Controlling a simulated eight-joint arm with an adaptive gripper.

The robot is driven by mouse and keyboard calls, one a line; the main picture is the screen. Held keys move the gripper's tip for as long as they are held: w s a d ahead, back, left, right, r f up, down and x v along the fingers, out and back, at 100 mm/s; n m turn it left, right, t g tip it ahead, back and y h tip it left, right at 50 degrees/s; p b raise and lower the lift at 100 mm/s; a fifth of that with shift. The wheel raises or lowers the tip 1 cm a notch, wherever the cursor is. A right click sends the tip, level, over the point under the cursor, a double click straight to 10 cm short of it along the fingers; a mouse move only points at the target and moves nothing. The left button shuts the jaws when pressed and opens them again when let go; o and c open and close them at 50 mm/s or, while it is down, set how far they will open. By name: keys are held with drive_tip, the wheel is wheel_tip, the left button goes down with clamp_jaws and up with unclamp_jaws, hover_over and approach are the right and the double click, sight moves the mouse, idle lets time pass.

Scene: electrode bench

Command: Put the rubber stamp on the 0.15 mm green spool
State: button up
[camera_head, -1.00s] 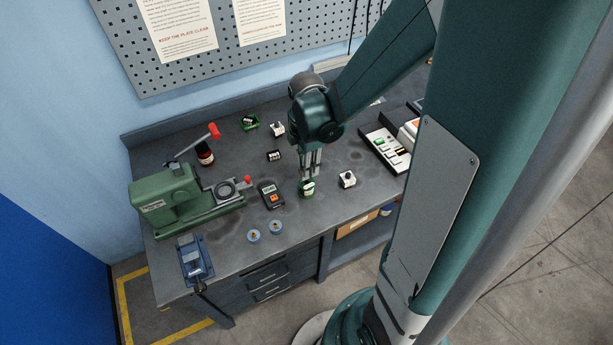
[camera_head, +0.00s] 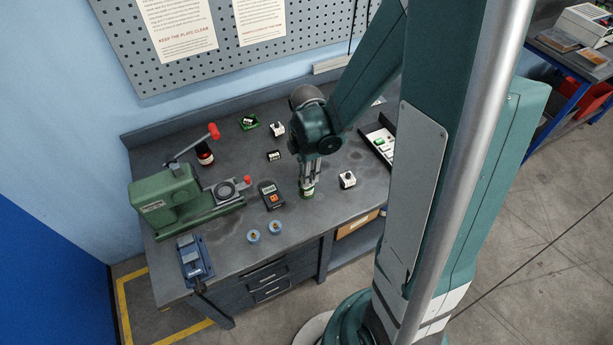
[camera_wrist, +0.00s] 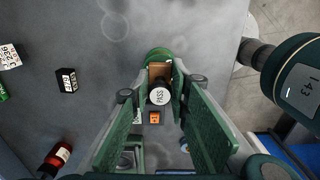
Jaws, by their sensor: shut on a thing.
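A white piece (camera_head: 347,180) stands close to the right. A black-and-white piece (camera_head: 273,155) lies behind.

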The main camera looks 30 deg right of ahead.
drive_tip(key=shift+f, duration=0.65)
drive_tip(key=shift+f, duration=0.1)
drive_tip(key=o, duration=0.9)
drive_tip(key=shift+r, duration=0.2)
drive_tip(key=shift+r+p, duration=0.3)
drive_tip(key=shift+r, duration=5.65)
